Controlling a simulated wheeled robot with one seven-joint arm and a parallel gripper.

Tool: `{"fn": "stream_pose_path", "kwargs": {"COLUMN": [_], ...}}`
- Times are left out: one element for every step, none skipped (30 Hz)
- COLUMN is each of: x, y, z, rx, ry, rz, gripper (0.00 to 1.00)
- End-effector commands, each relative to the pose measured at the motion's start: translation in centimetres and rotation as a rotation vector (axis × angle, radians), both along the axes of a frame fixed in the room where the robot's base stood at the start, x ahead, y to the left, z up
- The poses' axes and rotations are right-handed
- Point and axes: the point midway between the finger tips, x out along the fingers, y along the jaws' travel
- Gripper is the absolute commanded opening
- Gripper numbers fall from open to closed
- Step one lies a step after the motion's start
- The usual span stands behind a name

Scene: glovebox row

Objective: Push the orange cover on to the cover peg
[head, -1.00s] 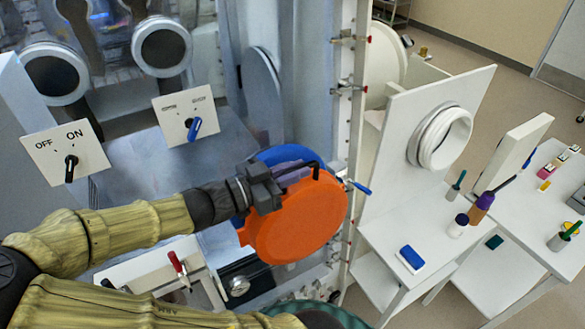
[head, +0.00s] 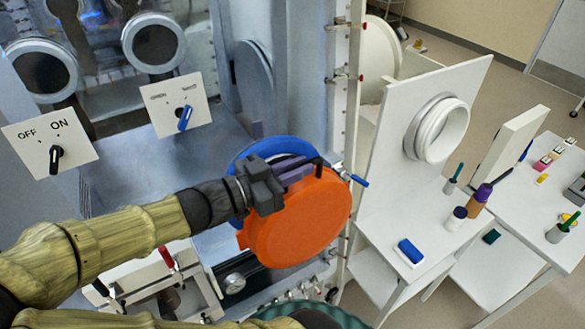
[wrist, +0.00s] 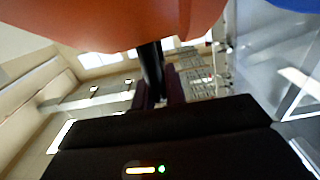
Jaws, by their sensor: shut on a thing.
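The orange cover (head: 297,222) is a thick round disc with a tab at its left edge. My gripper (head: 300,172) is shut on the black handle (head: 318,168) at the top of the cover and holds it up. In the wrist view the cover (wrist: 120,22) fills the top, with the dark handle (wrist: 152,70) running down between my fingers. A blue round part (head: 262,150) shows behind the cover, mostly hidden by it and my gripper; I cannot tell whether they touch. I cannot make out the cover peg.
An OFF/ON switch panel (head: 48,143) and a second switch panel (head: 170,105) stand at the left. A blue-handled valve (head: 357,180) sits close to the cover's right. A red-handled clamp (head: 167,258) is below my arm. A white table (head: 385,232) with bottles stands at the right.

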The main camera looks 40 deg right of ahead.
Motion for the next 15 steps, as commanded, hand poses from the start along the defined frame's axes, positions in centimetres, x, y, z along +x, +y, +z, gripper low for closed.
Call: {"fn": "stream_pose_path", "kwargs": {"x": [-0.02, -0.05, -0.13, -0.18, -0.23, -0.3, -0.35, -0.42, -0.5, -0.56, -0.63, -0.72, -0.79, -0.86, -0.95], "y": [0.08, 0.13, 0.15, 0.18, 0.21, 0.26, 0.28, 0.3, 0.32, 0.35, 0.38, 0.4, 0.41, 0.43, 0.46], "z": [-0.12, -0.09, -0.04, -0.01, 0.01, 0.04, 0.07, 0.09, 0.11, 0.13, 0.15, 0.17, 0.18, 0.2, 0.21], "rx": [-0.003, -0.004, -0.004, -0.006, -0.006, -0.007, -0.007, -0.007, -0.008, -0.008, -0.008, -0.008, -0.008, -0.008, -0.008], "ry": [-0.001, -0.001, -0.001, -0.002, -0.003, -0.003, -0.003, -0.003, -0.002, -0.003, -0.004, -0.004, -0.003, -0.003, -0.003], "rz": [0.002, 0.003, 0.003, 0.003, 0.004, 0.005, 0.005, 0.005, 0.005, 0.005, 0.005, 0.005, 0.005, 0.005, 0.005], "gripper": [0.0, 0.0, 0.0, 0.0, 0.0, 0.0, 0.0, 0.0, 0.0, 0.0, 0.0, 0.0, 0.0, 0.0, 0.0]}}
